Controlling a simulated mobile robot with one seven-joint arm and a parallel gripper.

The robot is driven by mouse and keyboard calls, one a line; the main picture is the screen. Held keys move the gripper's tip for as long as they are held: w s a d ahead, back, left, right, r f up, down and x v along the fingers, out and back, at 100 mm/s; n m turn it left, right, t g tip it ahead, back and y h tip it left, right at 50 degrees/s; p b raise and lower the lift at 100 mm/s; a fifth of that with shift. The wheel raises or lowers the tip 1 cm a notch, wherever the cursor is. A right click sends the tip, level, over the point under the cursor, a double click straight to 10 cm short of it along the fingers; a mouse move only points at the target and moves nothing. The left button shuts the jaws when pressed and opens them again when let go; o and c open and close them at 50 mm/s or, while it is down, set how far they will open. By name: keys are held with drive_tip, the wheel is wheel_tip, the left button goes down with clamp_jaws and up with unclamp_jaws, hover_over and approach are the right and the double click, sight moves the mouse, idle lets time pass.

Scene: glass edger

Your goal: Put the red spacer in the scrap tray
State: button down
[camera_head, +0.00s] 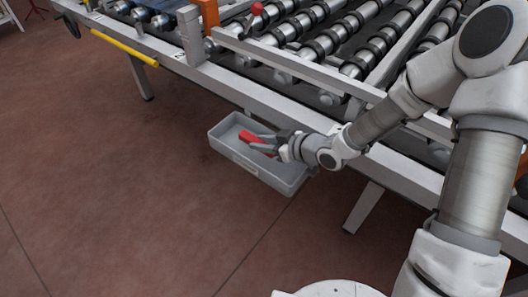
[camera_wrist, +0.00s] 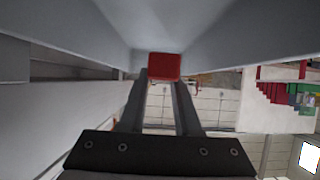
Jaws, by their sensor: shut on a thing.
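The red spacer (camera_head: 250,137) is held between the fingertips of my gripper (camera_head: 259,146). In the wrist view the spacer's red end (camera_wrist: 164,66) shows at the tips of the two fingers (camera_wrist: 162,82). The scrap tray (camera_head: 244,164) is a grey open box with a pale label on its front wall, beside the conveyor frame. In the head view the gripper and spacer overlap the tray's opening. I cannot tell how high the spacer is above the tray floor. My gripper hides part of the tray's inside.
The roller conveyor (camera_head: 295,28) with its grey frame (camera_head: 240,93) runs behind the tray. A red knob (camera_head: 257,8) stands on the conveyor side, and a yellow bar (camera_head: 124,47) runs along the frame at left. The brown floor (camera_head: 130,190) in front is clear.

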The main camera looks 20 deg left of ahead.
sight(264, 158)
drive_tip(key=shift+w+d+f, duration=0.25)
drive_tip(key=shift+d+f, duration=0.05)
drive_tip(key=shift+f, duration=0.15)
drive_tip(key=shift+f+b, duration=0.7)
drive_tip(key=shift+f, duration=1.05)
drive_tip(key=shift+f, duration=0.25)
drive_tip(key=c, duration=0.6)
unclamp_jaws()
drive_tip(key=shift+r, duration=0.1)
drive_tip(key=shift+d+r, duration=0.15)
drive_tip(key=shift+r, duration=0.2)
drive_tip(key=p+v, duration=0.2)
drive_tip(key=v, duration=0.5)
drive_tip(key=shift+s, duration=0.1)
